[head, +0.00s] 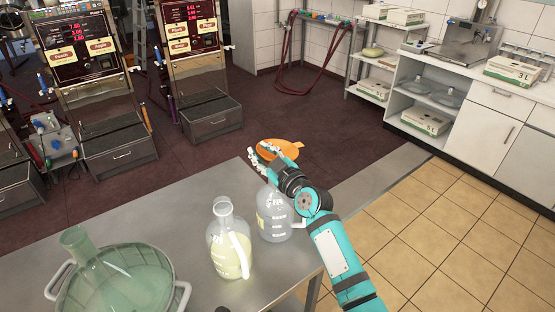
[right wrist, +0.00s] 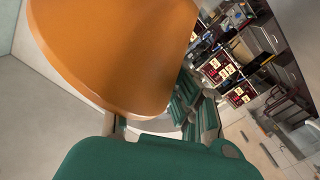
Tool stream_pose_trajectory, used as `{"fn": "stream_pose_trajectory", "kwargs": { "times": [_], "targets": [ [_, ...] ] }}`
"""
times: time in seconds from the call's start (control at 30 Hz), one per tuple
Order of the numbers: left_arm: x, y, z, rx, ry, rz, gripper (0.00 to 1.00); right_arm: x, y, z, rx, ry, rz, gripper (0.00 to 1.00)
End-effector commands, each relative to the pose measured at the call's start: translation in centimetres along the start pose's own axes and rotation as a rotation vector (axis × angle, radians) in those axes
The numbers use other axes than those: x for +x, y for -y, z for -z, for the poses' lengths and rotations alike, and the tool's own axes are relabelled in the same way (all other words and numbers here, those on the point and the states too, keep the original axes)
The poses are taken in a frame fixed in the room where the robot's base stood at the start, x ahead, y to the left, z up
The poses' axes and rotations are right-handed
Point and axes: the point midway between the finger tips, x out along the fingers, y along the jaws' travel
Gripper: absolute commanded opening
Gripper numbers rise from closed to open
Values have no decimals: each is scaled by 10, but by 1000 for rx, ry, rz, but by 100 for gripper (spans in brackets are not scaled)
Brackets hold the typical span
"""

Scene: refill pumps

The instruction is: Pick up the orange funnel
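The orange funnel (head: 283,149) shows in the head view beside and partly behind the fingers of my right gripper (head: 262,158), above the clear jug (head: 273,222). In the right wrist view the funnel (right wrist: 115,50) is very large and close, its wide rim crossing in front of the fingers of my right gripper (right wrist: 165,124). The fingers look spread apart there, but the funnel hides part of them. I cannot tell whether they grip it. The funnel's spout and the jug's mouth are hidden. My left gripper is not in view.
Two pump stations (head: 85,65) stand behind. A white counter (head: 480,110) is at the right; the tiled floor is open.

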Motion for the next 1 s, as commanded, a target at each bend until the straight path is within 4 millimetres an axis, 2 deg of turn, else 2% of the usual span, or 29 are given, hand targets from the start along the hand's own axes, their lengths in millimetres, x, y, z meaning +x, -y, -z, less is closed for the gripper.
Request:
{"fn": "stream_pose_trajectory", "kwargs": {
  "times": [0.03,0.13,0.6,0.73,1.0],
  "targets": [
    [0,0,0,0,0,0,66,0,0,0,0,0,0,13],
    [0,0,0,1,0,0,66,0,0,0,0,0,0,0],
    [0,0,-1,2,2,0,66,0,-1,2,2,-1,1,0],
    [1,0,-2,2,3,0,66,0,-7,16,-1,-5,0,0],
    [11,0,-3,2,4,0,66,0,-31,64,-2,-5,-2,0]
  ]
}}
